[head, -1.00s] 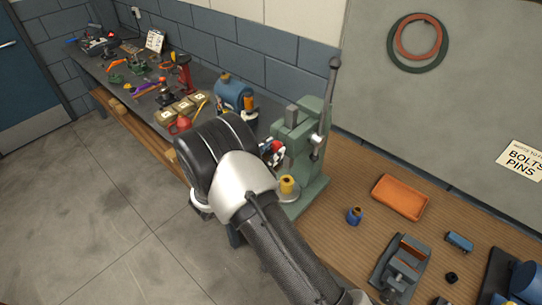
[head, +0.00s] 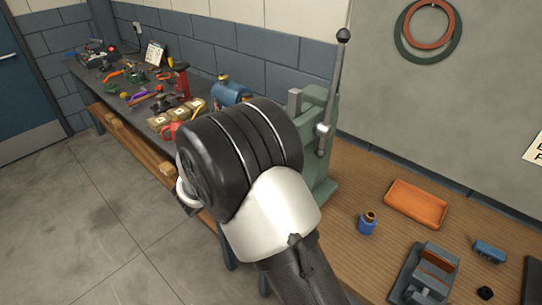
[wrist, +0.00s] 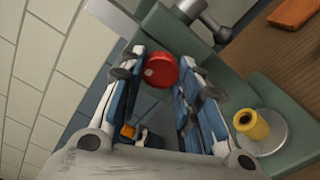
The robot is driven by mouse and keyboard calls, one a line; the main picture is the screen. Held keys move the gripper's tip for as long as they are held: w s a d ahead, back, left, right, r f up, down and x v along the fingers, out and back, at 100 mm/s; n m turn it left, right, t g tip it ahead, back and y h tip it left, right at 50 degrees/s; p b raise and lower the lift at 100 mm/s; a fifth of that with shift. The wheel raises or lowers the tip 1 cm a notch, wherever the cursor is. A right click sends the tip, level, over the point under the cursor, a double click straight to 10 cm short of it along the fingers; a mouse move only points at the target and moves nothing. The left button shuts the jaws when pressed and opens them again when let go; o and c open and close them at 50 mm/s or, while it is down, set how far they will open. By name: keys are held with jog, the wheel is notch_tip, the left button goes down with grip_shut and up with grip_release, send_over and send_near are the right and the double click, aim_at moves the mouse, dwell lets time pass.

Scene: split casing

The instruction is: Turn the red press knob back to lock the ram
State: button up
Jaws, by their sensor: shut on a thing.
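The red press knob (wrist: 160,71) is a round red cap on the green press, seen in the wrist view between the fingertips of my gripper (wrist: 165,76). My gripper is shut on it, with one blue-padded finger on each side. In the head view my dark wrist covers the knob and fingers. The green press (head: 321,180) stands at the bench edge, its long lever (head: 335,92) pointing up with a black ball on top. A grey ram block (head: 294,102) shows at its top. A yellow sleeve (wrist: 256,128) stands on the round plate of the press base.
A cluttered dark bench runs along the wall to the left.

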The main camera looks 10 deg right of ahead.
jog(key=m+b, duration=0.4)
jog(key=b, duration=0.3)
jog(key=shift+f+m+b, duration=0.1)
jog(key=shift+m+b, duration=0.3)
jog(key=o, duration=1.1)
jog(key=v, duration=1.2)
